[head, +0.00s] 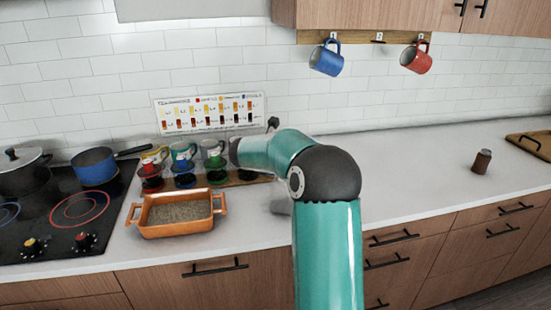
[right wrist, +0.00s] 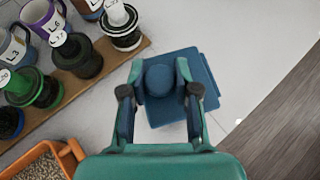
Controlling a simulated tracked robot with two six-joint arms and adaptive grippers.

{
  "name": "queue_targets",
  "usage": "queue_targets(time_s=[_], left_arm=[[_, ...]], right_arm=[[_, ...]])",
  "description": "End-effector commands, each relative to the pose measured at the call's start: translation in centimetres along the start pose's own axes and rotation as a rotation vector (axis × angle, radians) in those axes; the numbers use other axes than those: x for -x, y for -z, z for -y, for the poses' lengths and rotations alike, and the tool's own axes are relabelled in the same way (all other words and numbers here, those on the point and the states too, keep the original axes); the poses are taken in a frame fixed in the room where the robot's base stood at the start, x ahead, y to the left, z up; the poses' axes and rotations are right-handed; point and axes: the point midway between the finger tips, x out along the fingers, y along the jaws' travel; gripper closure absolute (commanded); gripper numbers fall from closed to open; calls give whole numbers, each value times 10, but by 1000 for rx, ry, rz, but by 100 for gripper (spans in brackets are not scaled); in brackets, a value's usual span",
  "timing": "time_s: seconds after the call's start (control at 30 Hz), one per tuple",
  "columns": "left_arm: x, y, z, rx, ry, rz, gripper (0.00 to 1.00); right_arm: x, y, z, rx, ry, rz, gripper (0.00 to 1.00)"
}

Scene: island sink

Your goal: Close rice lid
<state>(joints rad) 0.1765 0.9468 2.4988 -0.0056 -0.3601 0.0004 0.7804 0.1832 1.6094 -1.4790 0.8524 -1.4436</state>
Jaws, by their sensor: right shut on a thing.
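In the right wrist view my right gripper (right wrist: 160,97) is shut on the round knob of a dark blue square lid (right wrist: 203,65). One finger is on each side of the knob. The lid is over the white counter; I cannot tell whether it rests on something or is held up. My forearm hides the gripper and lid in the head view. An orange two-handled dish (head: 176,212) full of brownish grain stands open near the counter's front edge; its corner also shows in the right wrist view (right wrist: 45,153). My left gripper is not in view.
A wooden board (right wrist: 135,45) with several mugs and coloured cups stands behind the dish. The stove with a blue pot (head: 95,167) is at left. A brown jar (head: 481,161) stands far right. The counter between my arm and the jar is clear.

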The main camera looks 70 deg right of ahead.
Motion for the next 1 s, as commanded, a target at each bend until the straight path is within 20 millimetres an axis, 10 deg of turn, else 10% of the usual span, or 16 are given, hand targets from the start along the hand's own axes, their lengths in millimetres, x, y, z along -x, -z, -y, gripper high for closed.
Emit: queue_targets(time_s=[0.17,0.2,0.33,1.0], left_arm=[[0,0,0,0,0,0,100],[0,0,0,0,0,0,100],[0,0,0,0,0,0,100],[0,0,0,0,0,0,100]], right_arm=[[-3,5,3,5,7,-9,100],[-3,5,3,5,7,-10,65],[-3,4,3,4,6,-9,43],[16,1,0,0,-2,-3,43]])
